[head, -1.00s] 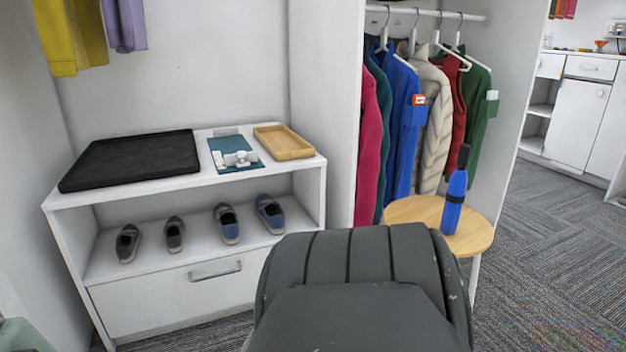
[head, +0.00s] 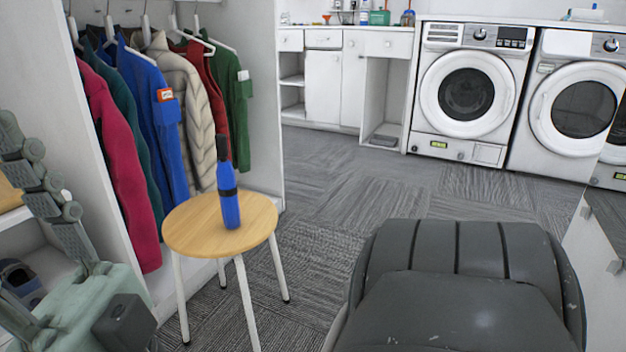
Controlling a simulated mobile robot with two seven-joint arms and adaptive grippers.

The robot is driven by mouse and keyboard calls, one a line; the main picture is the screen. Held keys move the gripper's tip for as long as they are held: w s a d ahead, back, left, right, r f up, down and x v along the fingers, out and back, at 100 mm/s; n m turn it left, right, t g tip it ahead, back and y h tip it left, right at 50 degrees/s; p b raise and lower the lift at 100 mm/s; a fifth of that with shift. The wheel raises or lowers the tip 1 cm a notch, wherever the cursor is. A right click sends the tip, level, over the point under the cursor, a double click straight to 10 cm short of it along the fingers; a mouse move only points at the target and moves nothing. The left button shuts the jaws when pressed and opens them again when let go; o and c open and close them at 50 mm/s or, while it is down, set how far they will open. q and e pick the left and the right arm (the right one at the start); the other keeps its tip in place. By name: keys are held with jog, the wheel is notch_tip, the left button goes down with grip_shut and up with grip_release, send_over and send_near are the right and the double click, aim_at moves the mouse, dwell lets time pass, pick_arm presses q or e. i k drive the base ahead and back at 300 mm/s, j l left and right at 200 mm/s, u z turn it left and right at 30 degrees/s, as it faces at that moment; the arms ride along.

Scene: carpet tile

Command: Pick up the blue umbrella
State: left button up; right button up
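The blue umbrella (head: 229,197) is folded and stands upright on a small round wooden stool (head: 185,228), with its dark handle at the top. It has a dark band around its middle. Part of my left gripper (head: 46,195) shows at the left edge, with a jointed grey finger rising from a pale green body. It is left of the stool and apart from the umbrella. Its fingertips are partly cut off by the picture edge, so whether it is open is unclear. My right gripper is out of view.
Jackets (head: 120,165) hang in an open white wardrobe behind and left of the stool. A washing machine (head: 440,132) and a second front-loading machine (head: 545,145) stand at the back right. White cabinets (head: 337,95) stand at the back.

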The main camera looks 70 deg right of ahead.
aim_at(228, 190)
jog(key=z, duration=1.55)
jog(key=i+l+z, duration=0.15)
jog(key=i+z, duration=0.65)
